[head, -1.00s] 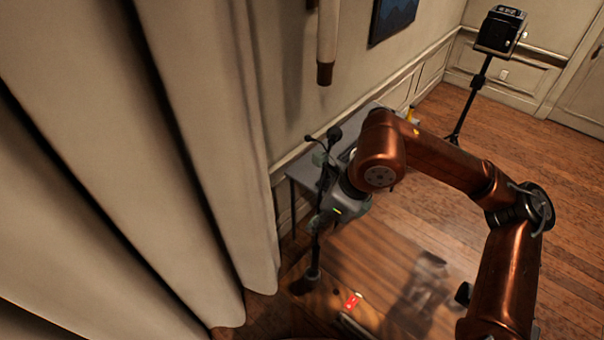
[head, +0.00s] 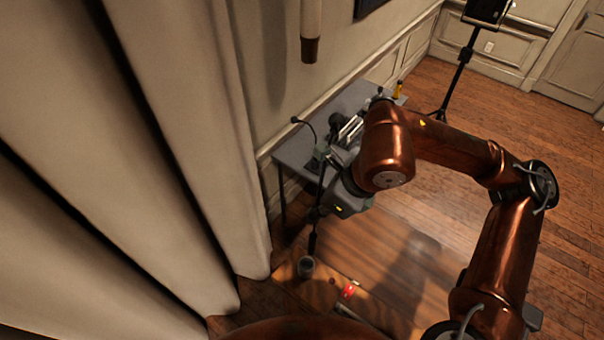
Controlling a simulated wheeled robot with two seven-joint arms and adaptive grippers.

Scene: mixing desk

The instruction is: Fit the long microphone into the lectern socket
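The long microphone (head: 321,186) is a thin dark stem standing nearly upright left of my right arm. A thin curved neck with a small dark head shows above it. My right gripper (head: 319,212) appears shut on the stem, though its fingers are small and dark here. The stem's lower end meets a short grey cylinder (head: 305,268), which looks like the lectern socket, on a wooden top (head: 375,262). I cannot tell whether the end is inside it or just above. My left gripper is not in view.
A grey table (head: 296,151) with dark equipment stands against the wall behind the gripper. A small red object (head: 349,290) lies on the wooden top. A large curtain (head: 170,150) fills the left side. A black stand (head: 462,65) stands at the back right.

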